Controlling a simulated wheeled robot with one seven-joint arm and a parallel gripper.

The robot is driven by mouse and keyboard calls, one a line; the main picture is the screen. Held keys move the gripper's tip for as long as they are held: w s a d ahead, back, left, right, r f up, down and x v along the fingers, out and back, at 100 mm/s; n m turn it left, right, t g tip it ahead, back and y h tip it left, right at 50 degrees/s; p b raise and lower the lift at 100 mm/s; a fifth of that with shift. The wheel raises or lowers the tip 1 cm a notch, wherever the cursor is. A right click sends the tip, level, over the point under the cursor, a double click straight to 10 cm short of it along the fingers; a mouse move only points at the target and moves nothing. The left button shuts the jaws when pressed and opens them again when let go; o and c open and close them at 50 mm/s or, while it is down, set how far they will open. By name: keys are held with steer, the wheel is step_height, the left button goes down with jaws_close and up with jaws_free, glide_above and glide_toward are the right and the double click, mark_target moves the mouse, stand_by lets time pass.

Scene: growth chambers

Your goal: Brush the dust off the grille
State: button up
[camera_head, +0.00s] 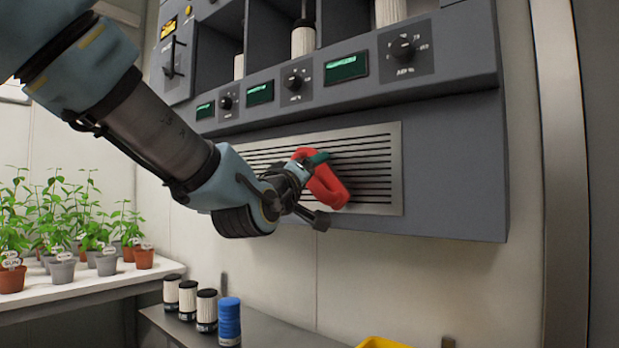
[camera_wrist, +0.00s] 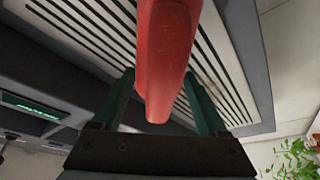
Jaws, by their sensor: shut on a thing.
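The grille (camera_head: 372,165) is a pale metal panel with dark horizontal slots, low on the grey cabinet front. It also fills much of the upper wrist view (camera_wrist: 88,28). My gripper (camera_head: 312,166) is in front of the grille, its green fingers shut on a red tool, apparently the brush (camera_head: 328,187). In the wrist view, the red body (camera_wrist: 166,60) runs up between the two fingers. Its bristles are hidden, and I cannot tell whether it touches the slats. A faint brownish smudge, possibly dust (camera_wrist: 208,82), shows on the slats right of the tool.
Above the grille are knobs (camera_head: 403,47), green displays (camera_head: 346,68) and open bays. Below, a shelf (camera_head: 270,338) holds dark-and-white cylinders (camera_head: 188,298) and a blue one (camera_head: 229,321). Potted plants (camera_head: 62,268) stand at left. A yellow object (camera_head: 382,343) shows at the bottom edge.

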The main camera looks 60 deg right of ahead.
steer(key=shift+w+d+p, duration=0.2)
steer(key=shift+w+p, duration=0.15)
steer(key=shift+w, duration=3.05)
steer(key=shift+w+d+p, duration=0.25)
steer(key=shift+w+p, duration=0.1)
steer(key=shift+w, duration=3.1)
steer(key=shift+w+d+p, duration=0.2)
steer(key=shift+w+p, duration=0.15)
steer(key=shift+w, duration=3.05)
steer(key=shift+r+p, duration=0.8)
steer(key=shift+r, duration=0.4)
steer(key=shift+s+a+f+b, duration=0.1)
steer(key=shift+s+b, duration=0.85)
steer(key=shift+s, duration=0.45)
steer(key=shift+s+a+f+b, duration=0.1)
steer(key=shift+s+b, duration=0.8)
steer(key=shift+s, duration=0.5)
steer(key=shift+s+a+r+b, duration=0.1)
steer(key=shift+s+b, duration=0.2)
steer(key=shift+s, duration=0.35)
steer(key=shift+s+b, duration=1.1)
steer(key=shift+s, duration=0.7)
